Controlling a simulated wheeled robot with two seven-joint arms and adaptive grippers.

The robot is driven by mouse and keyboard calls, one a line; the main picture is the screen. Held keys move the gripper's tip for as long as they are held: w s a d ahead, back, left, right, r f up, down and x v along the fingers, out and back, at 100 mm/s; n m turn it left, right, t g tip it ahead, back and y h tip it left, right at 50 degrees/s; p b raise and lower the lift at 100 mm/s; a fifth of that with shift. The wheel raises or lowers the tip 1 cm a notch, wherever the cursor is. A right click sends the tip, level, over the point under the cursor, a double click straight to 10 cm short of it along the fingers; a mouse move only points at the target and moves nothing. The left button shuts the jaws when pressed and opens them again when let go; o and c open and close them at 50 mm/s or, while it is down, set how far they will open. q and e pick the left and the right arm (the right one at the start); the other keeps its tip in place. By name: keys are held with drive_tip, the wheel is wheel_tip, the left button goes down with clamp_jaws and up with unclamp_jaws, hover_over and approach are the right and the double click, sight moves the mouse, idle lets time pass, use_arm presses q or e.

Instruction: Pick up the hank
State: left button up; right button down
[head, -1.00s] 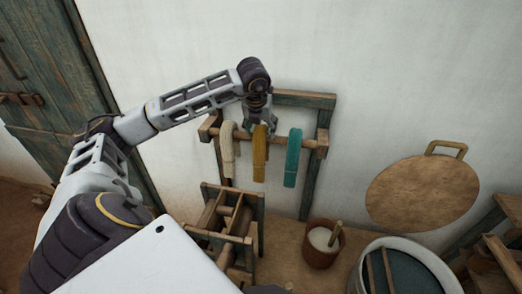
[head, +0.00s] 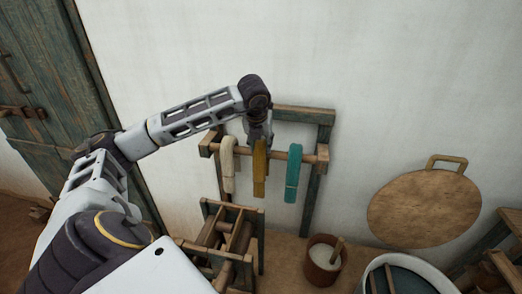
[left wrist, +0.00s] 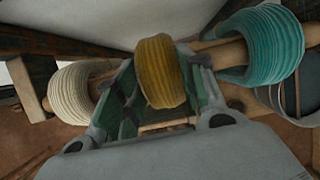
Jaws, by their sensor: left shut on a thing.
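Three hanks hang over the wooden bar of a rack (head: 309,155): a cream hank (head: 228,165) at left, a mustard-yellow hank (head: 260,168) in the middle and a teal hank (head: 293,173) at right. My left gripper (head: 259,139) is at the top of the yellow hank and shut on it. In the left wrist view the yellow hank (left wrist: 160,72) lies between the fingers, with the cream hank (left wrist: 72,93) and teal hank (left wrist: 262,45) on either side, apart from it. My right gripper is not in view.
A wooden frame (head: 212,208) stands below the rack. A brown pot (head: 323,262) with a stick in it and a large tub (head: 372,268) stand to the right. A round board with a handle (head: 424,207) leans on the wall. A door is at left.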

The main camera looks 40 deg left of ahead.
use_arm(q)
drive_tip(key=shift+r, duration=0.15)
drive_tip(key=shift+r, duration=0.75)
wheel_tip(320, 180, up, 26)
drive_tip(key=p, duration=0.7)
idle(0.5)
drive_tip(key=shift+s, duration=0.1)
idle(0.6)
